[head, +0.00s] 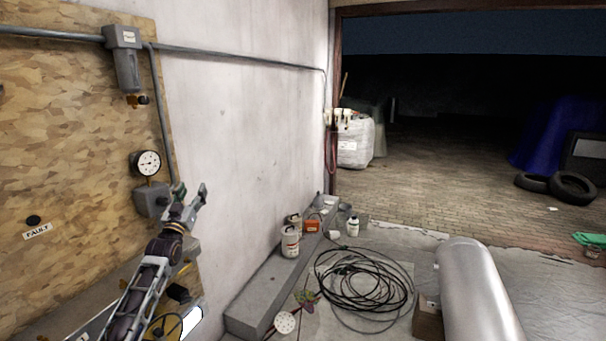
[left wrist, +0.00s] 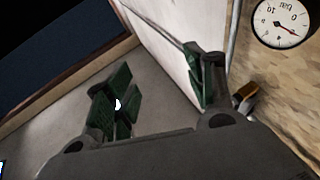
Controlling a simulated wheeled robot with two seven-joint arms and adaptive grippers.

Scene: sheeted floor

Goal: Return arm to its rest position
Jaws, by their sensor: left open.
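My left arm (head: 150,275) comes in from the lower left in the head view. Its gripper (head: 190,193) is raised in front of the wall, just right of the board's edge, with its jaws apart. Nothing shows between the fingers. The left wrist view shows the same gripper (left wrist: 155,88) with its two green-padded fingers spread. A round pressure gauge (head: 146,162) is on the board above and left of the gripper. The gauge also shows at the top right of the wrist view (left wrist: 284,22). My right gripper is not seen.
A wooden board (head: 70,120) carries grey pipe, a filter unit (head: 124,60) and a "FAULT" label (head: 37,231). A concrete ledge (head: 262,300) runs along the wall with cans (head: 290,242). Coiled black cable (head: 365,285) and a metal cylinder (head: 475,295) are on the floor.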

